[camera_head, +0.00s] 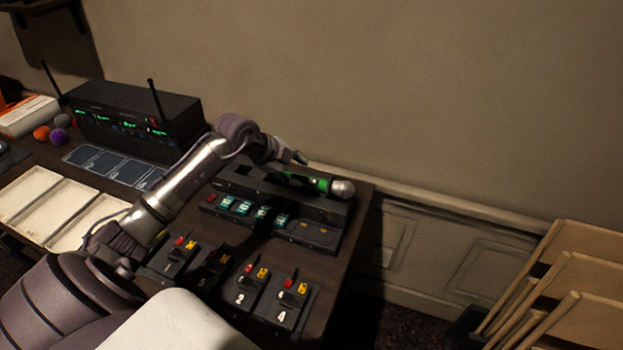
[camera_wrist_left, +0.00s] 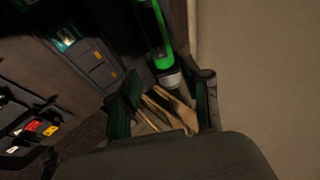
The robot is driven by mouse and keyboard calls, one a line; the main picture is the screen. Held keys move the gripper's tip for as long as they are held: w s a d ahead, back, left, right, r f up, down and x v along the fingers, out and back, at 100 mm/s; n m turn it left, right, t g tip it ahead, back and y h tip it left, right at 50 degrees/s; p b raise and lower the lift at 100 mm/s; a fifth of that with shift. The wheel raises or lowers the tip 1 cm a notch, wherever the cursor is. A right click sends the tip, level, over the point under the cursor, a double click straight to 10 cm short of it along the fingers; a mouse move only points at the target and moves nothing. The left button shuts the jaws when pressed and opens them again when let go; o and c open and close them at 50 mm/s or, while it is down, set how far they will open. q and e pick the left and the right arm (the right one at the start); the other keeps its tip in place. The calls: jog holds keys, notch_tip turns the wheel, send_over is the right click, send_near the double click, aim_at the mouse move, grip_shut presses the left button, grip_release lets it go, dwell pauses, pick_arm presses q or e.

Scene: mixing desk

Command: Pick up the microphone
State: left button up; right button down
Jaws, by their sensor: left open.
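The microphone (camera_head: 318,184) has a green body and a silver head. It lies in the black holder (camera_head: 318,209) at the back right of the desk, with its head toward the right. In the left wrist view the microphone (camera_wrist_left: 154,33) comes down from the top, its head at the fingers' level in the picture. My left gripper (camera_head: 297,159) is open, just behind and above the microphone's left part. In the left wrist view its two fingers (camera_wrist_left: 163,104) stand apart with nothing held between them. My right gripper is not in view.
A black receiver (camera_head: 135,118) with two upright antennas stands at the back left. Numbered packs (camera_head: 285,302) with red and yellow parts lie in front of the holder. White trays (camera_head: 58,207) are at the left. The wall is close behind; wooden folded chairs (camera_head: 560,285) stand right.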

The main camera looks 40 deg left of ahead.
aim_at(315, 181)
pick_arm(q)
jog(key=x, duration=0.2)
jog(key=shift+w+f, duration=0.1)
jog(key=shift+w, duration=0.15)
jog(key=shift+w+d+f, duration=0.1)
jog(key=shift+w+f, duration=0.1)
jog(key=shift+f, duration=0.05)
jog(key=p+x, duration=0.2)
jog(key=x, duration=0.2)
jog(key=shift+d, duration=0.2)
jog(key=shift+w+d+f, duration=0.1)
jog(key=shift+w+f, duration=0.2)
jog(key=shift+f, duration=0.15)
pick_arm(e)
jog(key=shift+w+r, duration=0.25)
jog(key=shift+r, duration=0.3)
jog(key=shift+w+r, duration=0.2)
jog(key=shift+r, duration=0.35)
pick_arm(q)
jog(key=shift+s, duration=0.1)
jog(key=shift+c, duration=1.2)
jog(key=shift+r, duration=0.1)
grip_shut()
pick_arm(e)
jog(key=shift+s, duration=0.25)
